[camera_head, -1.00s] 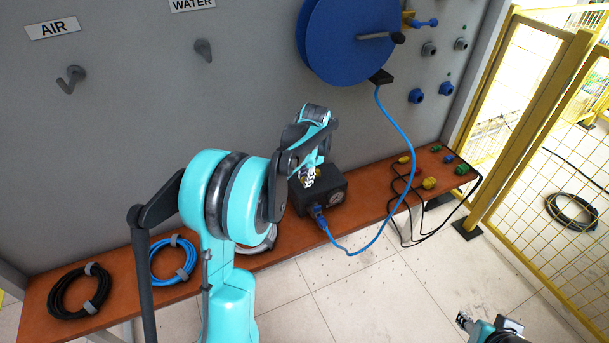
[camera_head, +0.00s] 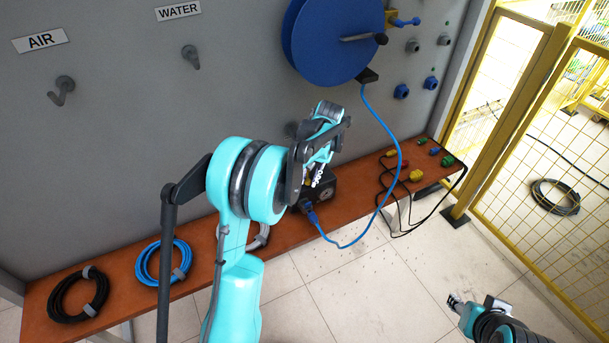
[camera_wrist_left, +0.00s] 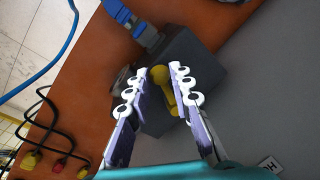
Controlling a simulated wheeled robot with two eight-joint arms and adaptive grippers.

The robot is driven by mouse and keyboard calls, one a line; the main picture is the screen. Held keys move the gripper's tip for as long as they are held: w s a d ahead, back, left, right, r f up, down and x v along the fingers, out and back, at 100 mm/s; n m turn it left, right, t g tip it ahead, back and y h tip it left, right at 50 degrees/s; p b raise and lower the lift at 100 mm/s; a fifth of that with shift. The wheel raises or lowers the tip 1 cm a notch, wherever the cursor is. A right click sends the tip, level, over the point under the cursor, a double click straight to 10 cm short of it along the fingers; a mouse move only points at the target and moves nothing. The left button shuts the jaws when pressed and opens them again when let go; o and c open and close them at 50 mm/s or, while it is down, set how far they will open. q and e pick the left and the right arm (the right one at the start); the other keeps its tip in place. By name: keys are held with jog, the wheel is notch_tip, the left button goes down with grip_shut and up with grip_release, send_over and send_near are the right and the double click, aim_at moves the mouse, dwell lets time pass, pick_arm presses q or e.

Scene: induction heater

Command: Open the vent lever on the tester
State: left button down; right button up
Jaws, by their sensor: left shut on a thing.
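The tester is a dark box (camera_head: 327,195) on the brown shelf, with a round gauge on its front and a blue hose plugged into it. In the left wrist view the box (camera_wrist_left: 205,62) shows with its yellow vent lever (camera_wrist_left: 163,78). My left gripper (camera_head: 317,180) is at the top of the tester, and its arm hides part of the box. In the left wrist view its two fingers (camera_wrist_left: 159,74) sit on either side of the yellow lever, shut on it. My right gripper (camera_head: 454,299) hangs over the floor at the lower right, far from the tester.
A blue hose reel (camera_head: 335,40) hangs on the grey wall, and its hose (camera_head: 399,150) loops down to the tester. Coiled black (camera_head: 78,295) and blue (camera_head: 163,262) hoses lie on the shelf's left. Cables with coloured plugs (camera_head: 416,176) lie at its right end, near a yellow fence (camera_head: 510,110).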

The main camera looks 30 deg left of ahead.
pick_arm(q)
jog(key=shift+w+d+n+g+p, duration=0.2)
jog(key=shift+w+d+n, duration=0.1)
jog(key=shift+n, duration=0.55)
jog(key=shift+w+d+n+g+p, duration=0.15)
jog(key=shift+w+d+n, duration=0.15)
jog(key=shift+n, duration=0.5)
jog(key=shift+w+d+n+g+p, duration=0.2)
jog(key=shift+w+d+n, duration=0.1)
jog(key=shift+n, duration=0.55)
jog(key=c, duration=1.3)
grip_release()
jog(key=shift+c, duration=0.2)
jog(key=shift+r, duration=0.1)
jog(key=v, duration=1.1)
jog(key=shift+r, duration=0.45)
jog(key=shift+a, duration=0.15)
